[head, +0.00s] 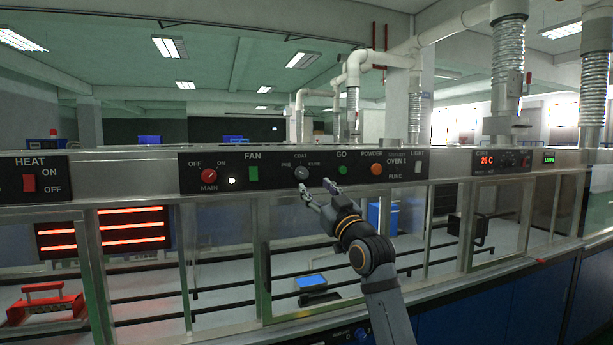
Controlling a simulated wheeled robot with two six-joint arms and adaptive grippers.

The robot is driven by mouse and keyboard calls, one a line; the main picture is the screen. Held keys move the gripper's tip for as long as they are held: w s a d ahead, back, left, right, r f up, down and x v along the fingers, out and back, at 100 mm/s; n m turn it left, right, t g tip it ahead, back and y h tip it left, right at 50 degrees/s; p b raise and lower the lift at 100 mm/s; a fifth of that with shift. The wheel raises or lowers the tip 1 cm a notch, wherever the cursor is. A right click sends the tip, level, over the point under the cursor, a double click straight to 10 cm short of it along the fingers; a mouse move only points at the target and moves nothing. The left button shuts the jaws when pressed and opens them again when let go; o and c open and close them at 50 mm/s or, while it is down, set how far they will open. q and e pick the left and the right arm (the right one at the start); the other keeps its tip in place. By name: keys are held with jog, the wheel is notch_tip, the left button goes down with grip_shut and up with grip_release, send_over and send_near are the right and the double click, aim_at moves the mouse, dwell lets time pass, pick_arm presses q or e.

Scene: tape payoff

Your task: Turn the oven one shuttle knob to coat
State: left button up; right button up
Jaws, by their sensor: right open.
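The oven one shuttle knob (301,173) is a small grey round knob on the black control panel (268,184), with PRE at its left, COAT above and CURE at its right. Which mark it points to is too small to tell. My right gripper (317,188) is open and empty, just below and to the right of the knob. Its fingertips point up toward the panel and look apart from the knob. My left gripper is not in view.
On the same panel are a red MAIN knob (209,176), a green FAN switch (254,174), a green GO button (343,170) and an orange POWDER knob (376,169). Glass panes and metal posts (258,265) stand below. Red glowing heater bars (133,231) are at left.

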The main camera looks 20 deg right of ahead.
aim_at(304, 174)
jog(key=p+x, duration=0.1)
jog(key=x, duration=0.5)
jog(key=shift+w+r, duration=0.1)
jog(key=shift+w, duration=0.2)
grip_shut()
jog(key=shift+a+p, duration=0.1)
jog(key=shift+p, duration=0.2)
